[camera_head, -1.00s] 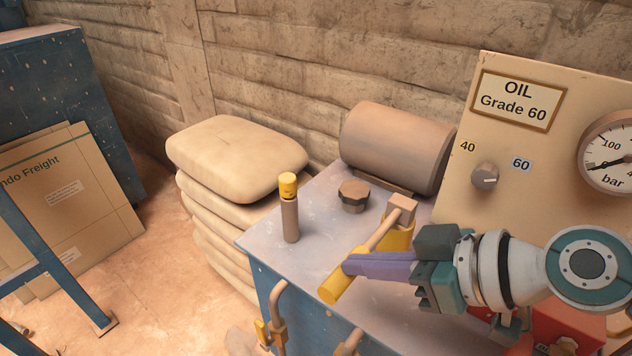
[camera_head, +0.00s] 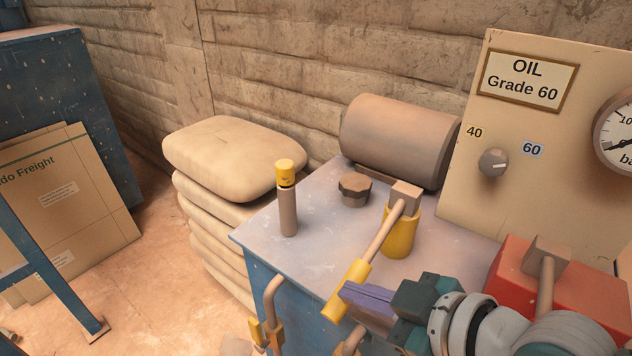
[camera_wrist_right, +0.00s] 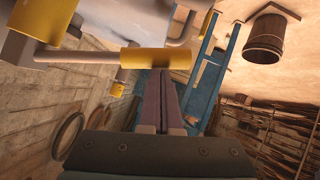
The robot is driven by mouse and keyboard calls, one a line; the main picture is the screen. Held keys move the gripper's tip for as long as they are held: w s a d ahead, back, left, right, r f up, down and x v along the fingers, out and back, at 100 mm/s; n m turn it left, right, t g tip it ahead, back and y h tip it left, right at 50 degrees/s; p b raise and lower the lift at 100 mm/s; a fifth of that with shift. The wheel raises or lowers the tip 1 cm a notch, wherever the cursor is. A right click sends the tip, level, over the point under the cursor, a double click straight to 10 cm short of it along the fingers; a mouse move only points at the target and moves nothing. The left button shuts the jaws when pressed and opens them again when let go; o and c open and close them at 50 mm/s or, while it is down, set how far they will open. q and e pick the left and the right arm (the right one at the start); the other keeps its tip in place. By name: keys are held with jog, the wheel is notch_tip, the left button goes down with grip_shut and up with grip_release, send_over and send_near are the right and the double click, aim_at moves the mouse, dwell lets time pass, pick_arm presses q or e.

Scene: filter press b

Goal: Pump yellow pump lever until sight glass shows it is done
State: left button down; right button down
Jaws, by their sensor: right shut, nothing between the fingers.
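The yellow pump (camera_head: 400,236) stands on the blue cabinet's top. Its brown lever slopes down to the front left and ends in a yellow grip (camera_head: 347,288) by the cabinet's front edge. My right gripper (camera_head: 346,290) has its purple fingers shut and empty, with the tips at the yellow grip. In the right wrist view the shut fingertips (camera_wrist_right: 160,75) lie right against the yellow grip (camera_wrist_right: 156,58), not around it. I cannot make out a sight glass for certain. My left gripper is not in view.
A red pump box (camera_head: 520,280) with its own lever stands right of the yellow pump. A yellow-capped post (camera_head: 288,205), a dark cap (camera_head: 355,190) and a brown tank (camera_head: 398,140) are on the cabinet top. The oil panel (camera_head: 470,190) rises behind. Stacked sacks (camera_head: 232,160) stand left.

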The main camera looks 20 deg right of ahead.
jog(key=shift+s+d+f, duration=0.2)
jog(key=shift+s+f, duration=0.05)
jog(key=shift+f, duration=0.25)
notch_tip(320, 180, up, 21)
jog(key=p, duration=0.6)
jog(key=shift+w+a, duration=0.2)
jog(key=shift+w, duration=0.05)
